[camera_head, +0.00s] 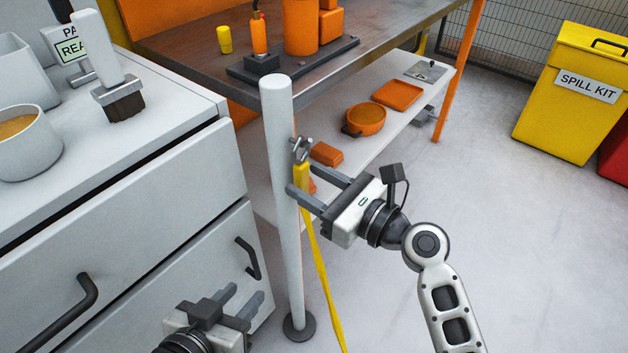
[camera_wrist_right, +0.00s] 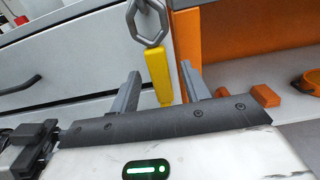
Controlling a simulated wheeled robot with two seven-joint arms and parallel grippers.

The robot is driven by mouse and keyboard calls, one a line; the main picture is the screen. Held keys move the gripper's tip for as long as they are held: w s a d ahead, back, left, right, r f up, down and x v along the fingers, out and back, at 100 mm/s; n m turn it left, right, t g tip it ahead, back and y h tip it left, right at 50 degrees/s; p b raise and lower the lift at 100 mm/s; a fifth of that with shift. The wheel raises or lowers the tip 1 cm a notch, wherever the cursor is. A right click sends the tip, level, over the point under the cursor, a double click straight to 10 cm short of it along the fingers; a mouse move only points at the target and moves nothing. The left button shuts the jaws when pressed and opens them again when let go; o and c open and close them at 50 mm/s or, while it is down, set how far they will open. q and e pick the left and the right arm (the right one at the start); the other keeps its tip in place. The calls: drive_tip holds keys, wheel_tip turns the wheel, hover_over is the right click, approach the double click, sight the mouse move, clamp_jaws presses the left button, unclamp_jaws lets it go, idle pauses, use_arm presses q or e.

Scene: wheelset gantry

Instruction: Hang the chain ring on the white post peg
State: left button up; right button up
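The white post (camera_head: 281,210) stands upright on a round dark base. The grey metal chain ring (camera_head: 301,149) is at the post's right side, high up; a peg cannot be made out clearly there. A yellow tag (camera_head: 302,174) hangs below the ring, with a yellow strap (camera_head: 323,275) running to the floor. In the right wrist view the ring (camera_wrist_right: 147,21) and tag (camera_wrist_right: 159,74) are upright. My right gripper (camera_head: 309,180) is open, its fingers either side of the tag with gaps showing. My left gripper (camera_head: 245,292) is open and empty, low by the drawers.
A white drawer cabinet (camera_head: 130,195) stands left of the post, with a brush (camera_head: 110,80) and a cup (camera_head: 25,145) on top. An orange-legged workbench (camera_head: 190,45) and its lower shelf (camera_head: 290,125) are behind. A yellow spill kit bin (camera_head: 570,95) stands far right.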

drive_tip(key=shift+d, duration=0.1)
drive_tip(key=v, duration=1.6)
use_arm(q)
drive_tip(key=shift+g, duration=0.5)
drive_tip(key=r+p, duration=0.2)
drive_tip(key=p, duration=0.3)
drive_tip(key=a+r+p, duration=0.1)
drive_tip(key=r+p, duration=0.1)
drive_tip(key=p, duration=0.3)
drive_tip(key=shift+r, duration=0.4)
use_arm(e)
drive_tip(key=s+d+f+n+h, duration=0.1)
drive_tip(key=s+f+n+h, duration=0.2)
drive_tip(key=n, duration=1)
drive_tip(key=s+d+f+n+h, duration=0.1)
drive_tip(key=s+f+n+h, duration=0.1)
drive_tip(key=n+h, duration=0.6)
drive_tip(key=f+n, duration=0.1)
drive_tip(key=n, duration=0.5)
drive_tip(key=shift+s+d, duration=0.3)
drive_tip(key=shift+s, duration=0.1)
use_arm(q)
drive_tip(key=shift+s+y, duration=0.1)
drive_tip(key=shift+y, duration=0.2)
drive_tip(key=shift+d, duration=0.1)
